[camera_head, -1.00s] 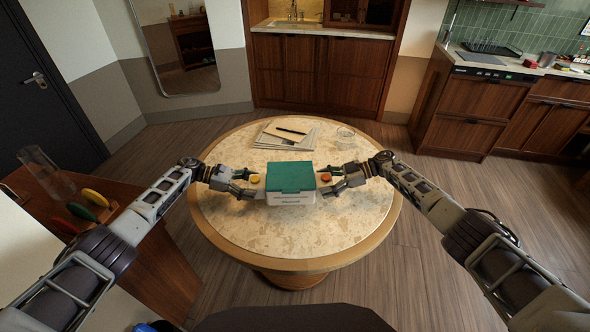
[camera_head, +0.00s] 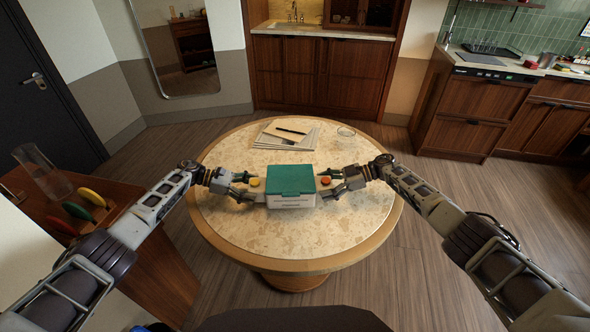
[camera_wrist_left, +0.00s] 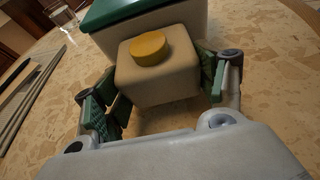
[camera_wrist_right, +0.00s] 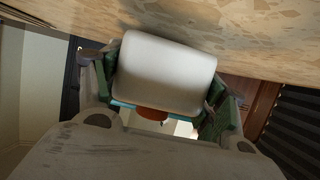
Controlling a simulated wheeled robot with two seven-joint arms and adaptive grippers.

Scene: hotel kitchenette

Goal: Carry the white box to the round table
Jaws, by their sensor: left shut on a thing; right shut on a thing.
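The white box (camera_head: 291,200) with a green lid is over the front middle of the round table (camera_head: 235,227), level. I cannot tell whether its underside touches the tabletop. A pale block with a yellow button (camera_wrist_left: 150,48) sticks out of its left side; a block with an orange button (camera_wrist_right: 152,114) sticks out of its right side. My left gripper (camera_head: 252,188) is shut on the left block, a finger on each side, also seen in the left wrist view (camera_wrist_left: 158,88). My right gripper (camera_head: 328,187) is shut on the right block, as in the right wrist view (camera_wrist_right: 160,88).
Papers with a black pen (camera_head: 290,131) and a clear glass (camera_head: 346,132) lie at the table's far side. A wooden side cabinet at left holds a glass vase (camera_head: 42,172) and coloured discs (camera_head: 90,197). The tabletop around the box is mostly bare.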

